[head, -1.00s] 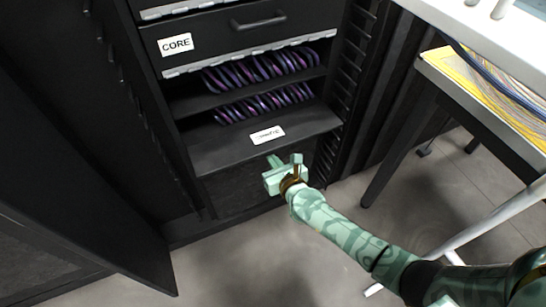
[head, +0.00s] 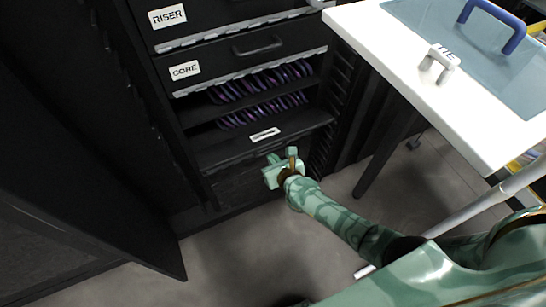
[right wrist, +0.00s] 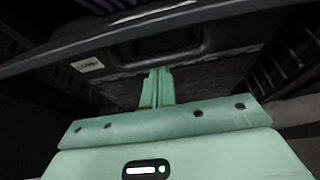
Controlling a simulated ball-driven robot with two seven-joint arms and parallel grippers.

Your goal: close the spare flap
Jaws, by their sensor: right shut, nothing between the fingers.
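The spare flap (head: 235,148) is a black panel low in the open black cabinet, below the purple coils. It lies tilted, with a white label (head: 265,135) that I see at a shallow angle and cannot read. My right gripper (head: 282,160), pale green, is shut and empty just below and in front of the flap's front edge. I cannot tell whether it touches the flap. In the right wrist view the shut fingers (right wrist: 157,88) point toward dark panels, with a small white label (right wrist: 88,65) to their left. My left gripper is not in view.
Drawers labelled RISER (head: 167,17) and CORE (head: 185,70) are above, with purple coils (head: 262,85) on shelves. An open cabinet door (head: 80,180) stands at left. A white table (head: 420,100) with a blue handle (head: 490,25) is at right. Grey floor lies below.

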